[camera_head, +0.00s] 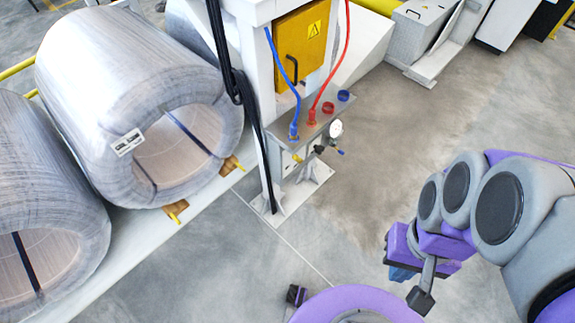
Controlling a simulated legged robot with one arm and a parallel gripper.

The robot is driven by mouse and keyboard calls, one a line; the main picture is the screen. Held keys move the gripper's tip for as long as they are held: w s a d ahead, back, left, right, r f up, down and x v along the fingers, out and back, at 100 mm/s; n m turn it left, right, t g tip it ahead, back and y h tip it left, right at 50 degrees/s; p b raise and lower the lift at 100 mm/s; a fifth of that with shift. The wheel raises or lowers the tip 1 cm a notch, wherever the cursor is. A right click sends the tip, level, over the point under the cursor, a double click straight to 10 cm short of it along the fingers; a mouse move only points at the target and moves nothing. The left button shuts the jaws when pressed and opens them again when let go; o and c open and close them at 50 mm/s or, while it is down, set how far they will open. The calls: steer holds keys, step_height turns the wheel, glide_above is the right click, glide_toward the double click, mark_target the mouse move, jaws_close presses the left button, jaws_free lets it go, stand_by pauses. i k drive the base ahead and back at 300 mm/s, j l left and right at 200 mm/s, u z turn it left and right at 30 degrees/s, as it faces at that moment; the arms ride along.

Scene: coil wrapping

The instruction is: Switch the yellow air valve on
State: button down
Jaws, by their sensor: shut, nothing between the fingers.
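My gripper (419,290) is at the lower right, well apart from the valve. It is shut and empty, and my arm partly hides it.
Large wire coils (135,95) lie on a pale rack at the left. A yellow cabinet (300,45) stands above the panel box, with a blue hose (284,75) and a red hose (333,75) running down to it. The concrete floor (420,110) between the panel and my arm is clear.

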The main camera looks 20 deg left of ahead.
mark_target(296, 157)
steer(key=u, duration=0.45)
steer(key=k+l+u, duration=0.1)
steer(key=u, duration=0.75)
steer(key=k+u, duration=0.15)
steer(key=u, duration=0.3)
steer(key=k+j+u, duration=0.15)
steer(key=k, duration=0.1)
